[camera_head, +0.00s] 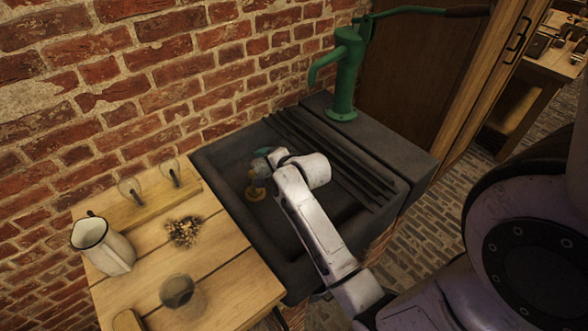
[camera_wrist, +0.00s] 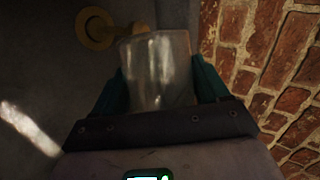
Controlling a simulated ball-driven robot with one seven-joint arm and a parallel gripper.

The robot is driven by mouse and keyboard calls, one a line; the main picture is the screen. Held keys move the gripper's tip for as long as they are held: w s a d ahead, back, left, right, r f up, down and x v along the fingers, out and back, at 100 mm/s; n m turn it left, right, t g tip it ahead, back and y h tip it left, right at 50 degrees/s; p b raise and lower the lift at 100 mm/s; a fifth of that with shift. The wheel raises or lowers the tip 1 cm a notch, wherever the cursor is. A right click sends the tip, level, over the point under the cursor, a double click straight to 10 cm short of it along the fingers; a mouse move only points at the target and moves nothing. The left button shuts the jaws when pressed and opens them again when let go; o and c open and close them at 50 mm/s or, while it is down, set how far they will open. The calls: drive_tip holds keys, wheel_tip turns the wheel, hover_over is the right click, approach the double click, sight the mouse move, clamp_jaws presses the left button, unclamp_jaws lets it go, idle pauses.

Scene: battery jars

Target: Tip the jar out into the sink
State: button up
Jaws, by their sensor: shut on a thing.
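My gripper (camera_head: 262,160) is low over the dark stone sink (camera_head: 213,167), above its basin. In the wrist view its two teal fingers are shut around a cloudy glass jar (camera_wrist: 158,68), one finger on each side. The jar's end reaches out past the fingers, close in the picture to a brass drain fitting (camera_wrist: 97,28). The drain fitting also shows in the head view (camera_head: 256,191), just below the gripper. In the head view the jar is mostly hidden by the gripper. I cannot tell what is in it.
A green hand pump (camera_head: 345,75) stands at the sink's back right. A wooden table (camera_head: 225,275) adjoins the sink on the left, with a white enamel jug (camera_head: 108,248), another glass jar (camera_head: 182,292), a dark crumbly heap (camera_head: 184,231) and a wooden block (camera_head: 150,205). A brick wall (camera_head: 150,80) rises behind.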

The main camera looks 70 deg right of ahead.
drive_tip(key=shift+s+d+f+m+t+b, duration=0.1)
drive_tip(key=shift+s+d+m+t+b, duration=0.2)
drive_tip(key=shift+b, duration=0.25)
drive_tip(key=shift+s+d+r+m+t+y+p, duration=0.1)
drive_tip(key=shift+s+r+m+t+y+p, duration=0.05)
drive_tip(key=shift+r+m+t+y+p, duration=0.25)
drive_tip(key=shift+s+d+r+m+t+y+p, duration=0.1)
drive_tip(key=shift+r+m+t+y+p, duration=0.15)
drive_tip(key=shift+m+t, duration=0.2)
idle(1.4)
drive_tip(key=shift+s+d+r+t, duration=0.1)
drive_tip(key=shift+r+t, duration=0.05)
drive_tip(key=shift+t, duration=0.1)
